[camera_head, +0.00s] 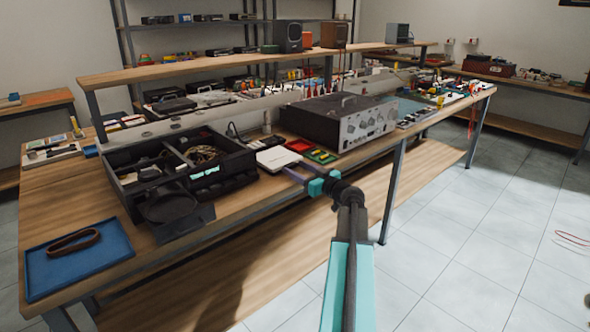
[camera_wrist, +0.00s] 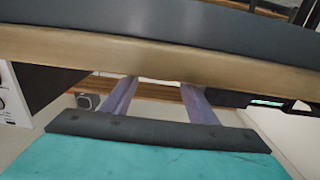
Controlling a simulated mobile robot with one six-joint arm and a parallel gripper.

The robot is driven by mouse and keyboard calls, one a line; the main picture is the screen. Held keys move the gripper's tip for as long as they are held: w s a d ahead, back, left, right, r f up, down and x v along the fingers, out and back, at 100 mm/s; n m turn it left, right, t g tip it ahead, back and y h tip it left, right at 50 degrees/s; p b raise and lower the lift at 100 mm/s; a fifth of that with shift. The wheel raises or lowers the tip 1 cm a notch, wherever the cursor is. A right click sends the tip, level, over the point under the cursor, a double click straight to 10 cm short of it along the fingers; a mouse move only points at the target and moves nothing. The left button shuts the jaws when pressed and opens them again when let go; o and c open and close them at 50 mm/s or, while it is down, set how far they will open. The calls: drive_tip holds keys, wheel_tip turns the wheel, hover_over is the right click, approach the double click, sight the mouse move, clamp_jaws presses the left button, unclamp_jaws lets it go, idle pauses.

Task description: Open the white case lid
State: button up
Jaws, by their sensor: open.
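The white case (camera_head: 278,158) is a small, flat, pale box on the wooden workbench, between the black divided box and the large grey instrument. Its lid looks shut, lying flat. My gripper (camera_head: 294,174) is at the bench's front edge, just in front of and to the right of the case, with its purple fingers pointing toward it. In the wrist view my gripper (camera_wrist: 157,88) is open, its two fingers apart with nothing held between them. The case cannot be made out clearly in the wrist view, and I cannot tell whether a finger touches it.
The black divided box (camera_head: 120,176) holds cables left of the case. The grey instrument (camera_head: 320,122) and coloured small parts (camera_head: 318,154) stand to the right. A blue tray (camera_head: 62,274) lies at the near left corner. The bench edge (camera_wrist: 190,62) crosses the wrist view.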

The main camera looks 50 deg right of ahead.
drive_tip(key=shift+w, duration=0.55)
drive_tip(key=shift+c, duration=0.3)
